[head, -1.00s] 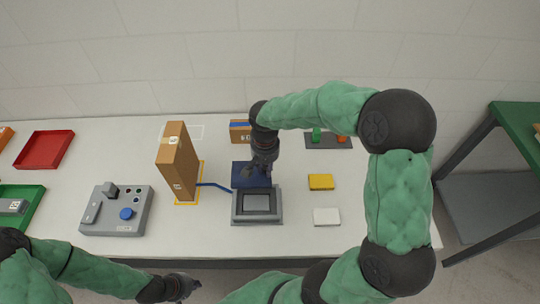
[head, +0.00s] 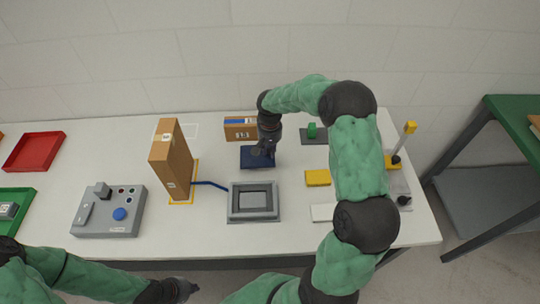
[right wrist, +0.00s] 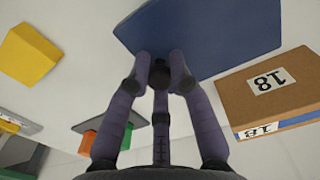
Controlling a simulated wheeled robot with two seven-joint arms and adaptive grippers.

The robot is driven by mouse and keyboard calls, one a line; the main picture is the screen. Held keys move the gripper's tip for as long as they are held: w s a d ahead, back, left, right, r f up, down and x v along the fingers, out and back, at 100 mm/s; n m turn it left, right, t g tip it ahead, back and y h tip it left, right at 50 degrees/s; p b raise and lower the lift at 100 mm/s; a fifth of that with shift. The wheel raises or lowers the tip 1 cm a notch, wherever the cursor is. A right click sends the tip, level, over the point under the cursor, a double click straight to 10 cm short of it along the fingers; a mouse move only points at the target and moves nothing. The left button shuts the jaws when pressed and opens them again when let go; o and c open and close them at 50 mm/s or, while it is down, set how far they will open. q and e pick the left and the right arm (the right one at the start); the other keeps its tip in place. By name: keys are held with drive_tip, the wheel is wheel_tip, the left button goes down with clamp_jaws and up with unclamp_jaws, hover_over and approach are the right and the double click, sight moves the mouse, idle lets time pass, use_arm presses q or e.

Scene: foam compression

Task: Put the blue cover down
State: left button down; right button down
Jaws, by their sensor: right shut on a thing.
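The blue cover (head: 258,162) is a flat dark blue plate behind the grey box (head: 232,215) in the head view, with a strip of bare table between them. It fills the upper part of the right wrist view (right wrist: 215,30). My right gripper (head: 263,150) is shut on the cover near its edge; the fingers (right wrist: 160,62) meet at the plate in the right wrist view. I cannot tell whether the cover touches the table. The grey box has a dark recess with a grey inner block. My left gripper (head: 184,289) is at the bottom edge, away from the cover, its fingers unclear.
A tall carton (head: 171,160) stands left of the box, and a small carton (head: 240,128) marked 18 lies behind the cover. A yellow block (head: 317,178) and a white block (head: 322,213) are on the right. A control panel (head: 105,225) is at left.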

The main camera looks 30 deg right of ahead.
drive_tip(key=shift+w+d+f+b, duration=0.15)
drive_tip(key=shift+f+b, duration=0.15)
drive_tip(key=shift+f, duration=1.45)
drive_tip(key=shift+f, duration=0.1)
drive_tip(key=c, duration=1.1)
unclamp_jaws()
drive_tip(key=shift+r, duration=0.25)
wheel_tip(320, 180, up, 12)
drive_tip(key=shift+f+p, duration=0.15)
drive_tip(key=shift+p, duration=1)
